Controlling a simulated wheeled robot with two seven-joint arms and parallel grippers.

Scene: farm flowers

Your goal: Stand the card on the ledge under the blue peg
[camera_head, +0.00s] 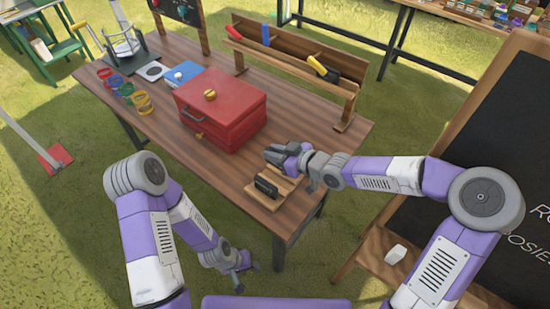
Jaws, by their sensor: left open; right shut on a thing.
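A wooden rack (290,66) with a long ledge stands at the table's back edge. A red peg (233,33), a blue peg (266,34) and a yellow peg (317,66) show along it, with a dark piece (331,76) by the yellow one. A black card (267,187) stands in a small wooden holder (283,193) at the front right. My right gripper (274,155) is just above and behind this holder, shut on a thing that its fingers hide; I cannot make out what. My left gripper (236,276) is open and empty, low in front of the table.
A red box (222,110) with a round brass knob stands mid-table between the holder and the rack's left part. Coloured rings (125,88), a blue card-like square (184,76) and a wire stand (122,42) are at the left. A blackboard (482,135) stands close on the right.

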